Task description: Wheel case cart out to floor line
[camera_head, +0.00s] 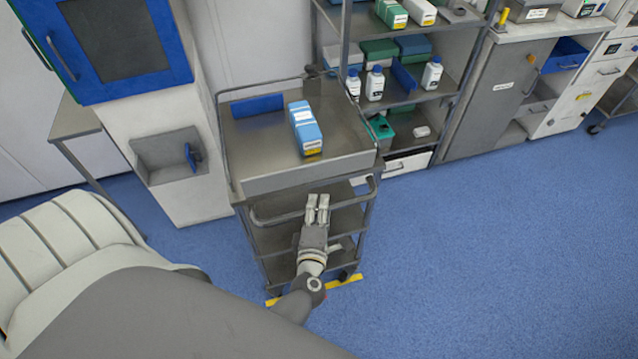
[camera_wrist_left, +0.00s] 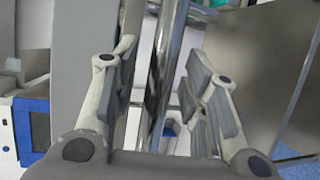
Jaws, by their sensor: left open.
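The case cart (camera_head: 285,178) is a grey metal trolley with a railed top and lower shelves, standing against the wall units. A blue-and-white box (camera_head: 304,127) and a blue bin (camera_head: 257,105) are on its top. Its push handle (camera_head: 275,218) is a curved bar on the near side. A yellow floor line (camera_head: 346,283) shows at the cart's near feet, partly hidden by my arm. My left gripper (camera_head: 317,201) is open at the handle. In the left wrist view, a shiny bar (camera_wrist_left: 158,75) runs between its parted fingers (camera_wrist_left: 163,85); contact cannot be told.
An open shelf rack (camera_head: 405,105) with bottles and boxes stands close behind and right of the cart. A white cabinet (camera_head: 170,205) is close on the left. Blue floor (camera_head: 480,250) is clear at right.

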